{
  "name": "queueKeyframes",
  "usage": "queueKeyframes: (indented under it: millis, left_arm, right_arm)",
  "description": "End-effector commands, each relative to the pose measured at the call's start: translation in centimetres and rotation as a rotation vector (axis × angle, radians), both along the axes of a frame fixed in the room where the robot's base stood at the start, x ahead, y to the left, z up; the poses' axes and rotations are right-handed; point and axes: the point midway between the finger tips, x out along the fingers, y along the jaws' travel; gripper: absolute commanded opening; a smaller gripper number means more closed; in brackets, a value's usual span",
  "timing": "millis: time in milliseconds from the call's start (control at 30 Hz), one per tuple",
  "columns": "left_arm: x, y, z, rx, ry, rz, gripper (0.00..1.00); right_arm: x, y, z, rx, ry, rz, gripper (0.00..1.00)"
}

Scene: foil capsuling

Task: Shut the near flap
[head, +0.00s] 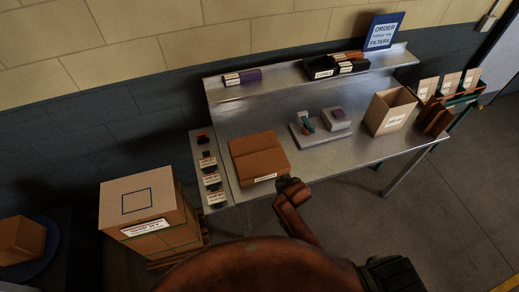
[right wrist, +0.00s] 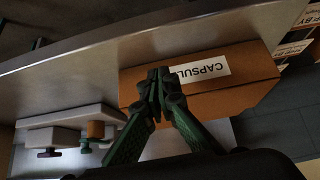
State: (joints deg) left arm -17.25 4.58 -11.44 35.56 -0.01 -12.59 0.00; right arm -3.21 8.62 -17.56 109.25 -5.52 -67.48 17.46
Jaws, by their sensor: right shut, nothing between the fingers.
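A brown cardboard box (head: 258,152) stands on the metal bench near its front edge. Its top looks flat, with a seam across it; I cannot tell whether the near flap lies fully down. A white label is on its near side, and the box with its "CAPSUL..." label also shows in the right wrist view (right wrist: 245,85). My right gripper (head: 289,182) is at the box's near right corner, shut and empty. In the right wrist view its closed fingertips (right wrist: 158,76) overlap the box's label edge; contact is unclear. My left gripper is not in view.
A small fixture (head: 320,128) and an open carton (head: 390,112) stand right of the box on the bench (head: 350,155). A strip with several labelled items (head: 208,170) lies to the left. A stacked carton (head: 140,205) stands on the floor at left. A shelf (head: 290,83) runs behind.

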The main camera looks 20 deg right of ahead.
Motion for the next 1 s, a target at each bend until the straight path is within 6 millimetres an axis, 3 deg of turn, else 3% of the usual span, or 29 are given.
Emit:
queueKeyframes:
  millis: [33,200,333,567,1000]
  left_arm:
    - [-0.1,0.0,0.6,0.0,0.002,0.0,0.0]
    - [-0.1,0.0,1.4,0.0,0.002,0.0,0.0]
    - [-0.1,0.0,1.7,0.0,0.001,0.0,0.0]
    - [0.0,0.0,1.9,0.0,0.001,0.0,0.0]
    - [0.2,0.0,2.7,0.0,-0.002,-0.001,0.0]
  right_arm:
    - [2.0,1.0,3.1,0.005,-0.044,0.005,0.0]
    - [6.1,3.7,10.7,0.027,-0.151,0.006,0.0]
    - [7.4,4.8,13.6,0.039,-0.192,0.006,0.0]
    - [9.5,5.1,12.5,0.04,-0.198,0.005,0.0]
    - [15.3,5.2,7.0,0.039,-0.195,0.004,0.0]
